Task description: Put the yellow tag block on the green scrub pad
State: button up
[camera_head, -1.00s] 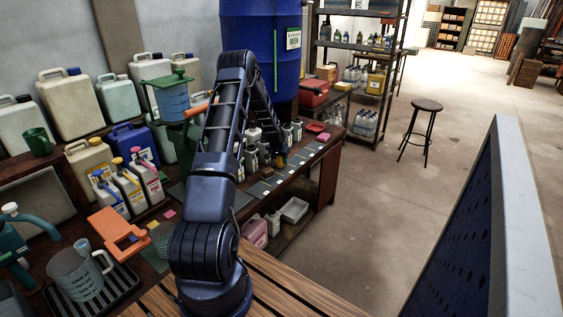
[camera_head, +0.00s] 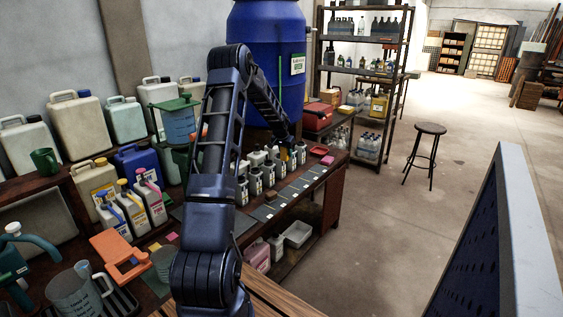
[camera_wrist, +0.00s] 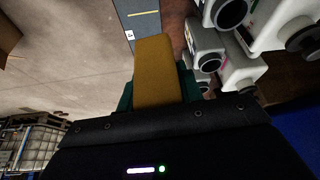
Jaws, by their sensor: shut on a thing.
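The yellow tag block (camera_wrist: 157,72) is held in my gripper (camera_wrist: 157,88), which is shut on it. In the wrist view the block sticks out beyond the jaws, with dark green surfaces on both sides of it. My gripper (camera_head: 288,147) is small and partly hidden there. I cannot make out the green scrub pad for certain in either view.
Grey bottles (camera_head: 255,180) stand in a row close to the block, and also crowd the right of the wrist view (camera_wrist: 238,70). Dark labelled mats (camera_head: 283,195) line the bench front. A red tray (camera_head: 319,151) and pink block (camera_head: 328,160) lie at its far end.

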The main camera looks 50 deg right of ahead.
jog(key=shift+w+r, duration=0.1)
jog(key=shift+r, duration=0.35)
jog(key=w+a+r+n, duration=0.1)
jog(key=w+a+r, duration=0.3)
jog(key=w+r, duration=0.55)
jog(key=w+a+r+n, duration=0.1)
jog(key=w+a+r, duration=0.3)
jog(key=w+r, duration=0.55)
jog(key=w+a+r+n+t, duration=0.1)
jog(key=w+a+r+n, duration=0.1)
jog(key=w+a+r, duration=1.45)
jog(key=m+g, duration=0.2)
jog(key=m, duration=0.3)
send_over(165, 195)
notch_tip(165, 195, down, 31)
notch_tip(165, 195, down, 16)
jog(key=shift+s+a+r, duration=0.15)
jog(key=shift+f, duration=2.5)
